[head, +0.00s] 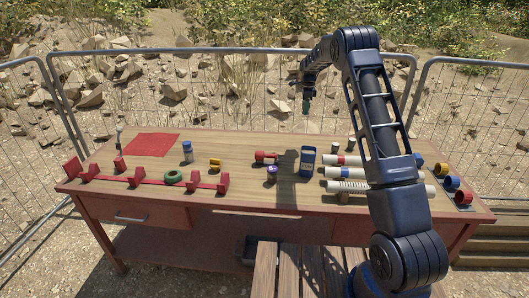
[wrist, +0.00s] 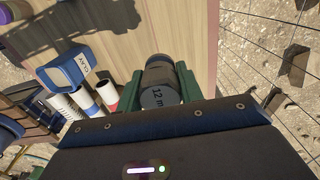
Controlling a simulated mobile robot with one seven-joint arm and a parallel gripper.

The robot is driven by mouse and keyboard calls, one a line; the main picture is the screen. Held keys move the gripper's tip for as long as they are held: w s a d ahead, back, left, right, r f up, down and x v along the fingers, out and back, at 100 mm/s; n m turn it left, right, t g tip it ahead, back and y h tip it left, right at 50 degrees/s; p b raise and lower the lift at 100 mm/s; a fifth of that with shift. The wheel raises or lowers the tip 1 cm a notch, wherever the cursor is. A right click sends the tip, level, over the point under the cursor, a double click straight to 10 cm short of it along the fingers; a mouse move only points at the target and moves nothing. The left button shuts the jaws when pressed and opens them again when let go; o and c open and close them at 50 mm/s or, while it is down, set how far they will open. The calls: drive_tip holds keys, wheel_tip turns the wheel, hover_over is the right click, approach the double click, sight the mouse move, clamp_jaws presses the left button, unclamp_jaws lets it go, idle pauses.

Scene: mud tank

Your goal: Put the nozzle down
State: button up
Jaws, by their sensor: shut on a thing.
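The nozzle (wrist: 158,88) is a short, dark grey cylinder with a paler band and "12 m" lettering on its face. My gripper (wrist: 160,80) is shut on it, with a green finger on each side. In the head view my gripper (head: 307,95) hangs high towards the back of the wooden table (head: 235,150). The nozzle's tip is small and hard to make out there. The nozzle appears held in the air, apart from the tabletop.
A red mat (head: 152,145) lies bare at the back left. A red rack (head: 150,182), blue-capped bottle (head: 187,152), yellow piece (head: 214,164), red piece (head: 266,156), purple-lidded jar (head: 271,174), blue clay container (head: 308,161) and white tubes (head: 345,173) occupy the table. A wire fence (head: 230,100) stands behind.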

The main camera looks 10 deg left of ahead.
drive_tip(key=s+a, duration=0.3)
drive_tip(key=a, duration=0.7)
drive_tip(key=s+a, duration=0.4)
drive_tip(key=a, duration=0.7)
drive_tip(key=f, duration=2)
drive_tip(key=shift+w, duration=0.2)
drive_tip(key=o, duration=1)
